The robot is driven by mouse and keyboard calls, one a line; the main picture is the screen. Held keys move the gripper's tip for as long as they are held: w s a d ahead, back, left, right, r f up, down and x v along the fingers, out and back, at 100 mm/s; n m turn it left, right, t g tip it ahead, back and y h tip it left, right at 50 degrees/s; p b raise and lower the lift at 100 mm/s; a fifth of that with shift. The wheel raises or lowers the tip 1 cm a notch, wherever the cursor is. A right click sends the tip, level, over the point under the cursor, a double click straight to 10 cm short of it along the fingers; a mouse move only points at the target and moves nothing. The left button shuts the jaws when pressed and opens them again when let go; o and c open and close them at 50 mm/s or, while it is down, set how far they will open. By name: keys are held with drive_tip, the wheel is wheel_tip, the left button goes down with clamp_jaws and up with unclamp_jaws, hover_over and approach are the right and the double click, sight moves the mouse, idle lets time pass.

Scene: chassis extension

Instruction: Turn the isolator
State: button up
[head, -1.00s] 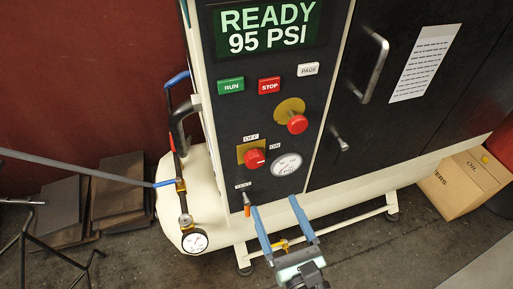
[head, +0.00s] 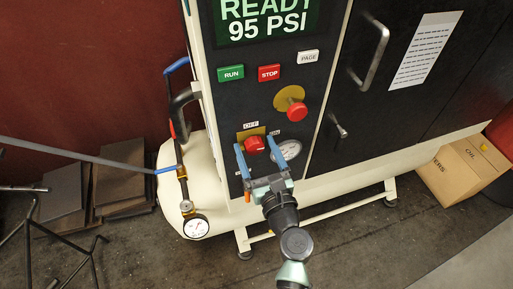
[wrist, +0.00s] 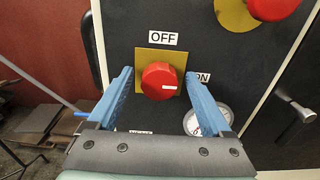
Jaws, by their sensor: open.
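The isolator (head: 254,144) is a red rotary knob on a yellow square plate, low on the black control panel. In the wrist view the red knob (wrist: 160,81) shows a small white mark on its face, toward its right side. An OFF label (wrist: 163,38) is above it and an ON label (wrist: 203,77) to its right. My gripper (head: 254,145) is open, with one blue finger on each side of the knob in the picture. In the wrist view the open gripper (wrist: 160,82) has the knob between its fingertips, with gaps on both sides; contact is not visible.
A second red knob (head: 297,112) on a round yellow plate sits above right. A gauge (wrist: 207,121) is just right of the isolator, partly behind a finger. Green RUN (head: 230,73) and red STOP (head: 269,72) buttons are higher. A cabinet handle (head: 372,50) stands out right.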

clamp_jaws()
idle(0.4)
drive_tip(key=shift+f, duration=0.1)
drive_tip(key=n+b, duration=0.2)
drive_tip(key=n, duration=0.2)
drive_tip(key=shift+a+f+n, duration=0.1)
drive_tip(key=shift+n, duration=0.2)
drive_tip(key=n+b, duration=0.3)
drive_tip(key=n, duration=0.1)
drive_tip(key=shift+f+n, duration=0.1)
drive_tip(key=shift+n, duration=0.2)
drive_tip(key=n+b, duration=0.3)
drive_tip(key=n, duration=0.2)
drive_tip(key=shift+s+a+f, duration=0.1)
drive_tip(key=shift+n+b, duration=1.25)
drive_tip(key=shift+n, duration=0.65)
